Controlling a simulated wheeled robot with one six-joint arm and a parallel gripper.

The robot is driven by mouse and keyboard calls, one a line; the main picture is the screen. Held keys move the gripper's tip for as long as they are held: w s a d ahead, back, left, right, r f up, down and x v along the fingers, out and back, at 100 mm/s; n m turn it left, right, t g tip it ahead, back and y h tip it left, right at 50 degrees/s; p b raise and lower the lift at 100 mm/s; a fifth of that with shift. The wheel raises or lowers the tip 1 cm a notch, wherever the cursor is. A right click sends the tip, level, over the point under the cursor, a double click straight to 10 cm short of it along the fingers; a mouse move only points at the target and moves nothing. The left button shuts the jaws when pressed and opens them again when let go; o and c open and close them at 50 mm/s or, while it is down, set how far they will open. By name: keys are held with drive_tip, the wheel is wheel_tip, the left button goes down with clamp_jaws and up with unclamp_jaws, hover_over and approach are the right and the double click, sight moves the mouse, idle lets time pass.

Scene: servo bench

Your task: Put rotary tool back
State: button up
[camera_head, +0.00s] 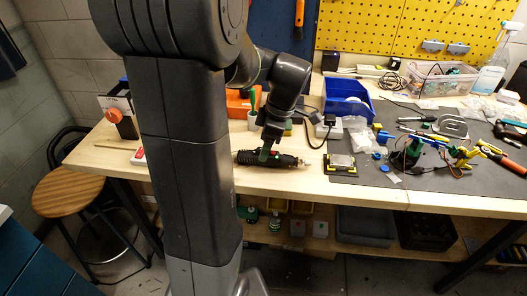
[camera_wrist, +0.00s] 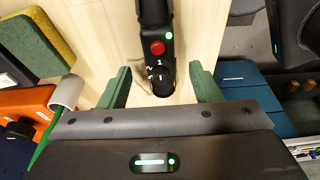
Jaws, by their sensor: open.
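The black rotary tool (camera_head: 278,161) lies on the wooden bench near its front edge, roughly left to right. In the wrist view the rotary tool (camera_wrist: 156,25) shows a red button, a green light and printed numbers, with its near end between the fingers. My gripper (camera_head: 267,153) is above the tool in the head view. In the wrist view my gripper (camera_wrist: 160,84) is open, with one green finger on each side of the tool and visible gaps to both. Whether the fingers are level with the tool is unclear.
An orange case (camera_head: 238,105) and a blue bin (camera_head: 345,92) stand behind the tool. A green and yellow sponge (camera_wrist: 38,42) is at the left in the wrist view. A small device (camera_head: 341,163) lies to the right. The grey mat (camera_head: 440,185) holds several tools and parts.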

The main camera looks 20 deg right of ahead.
sight(274, 152)
drive_tip(key=v, duration=0.8)
drive_tip(key=shift+r, duration=0.1)
idle(1.4)
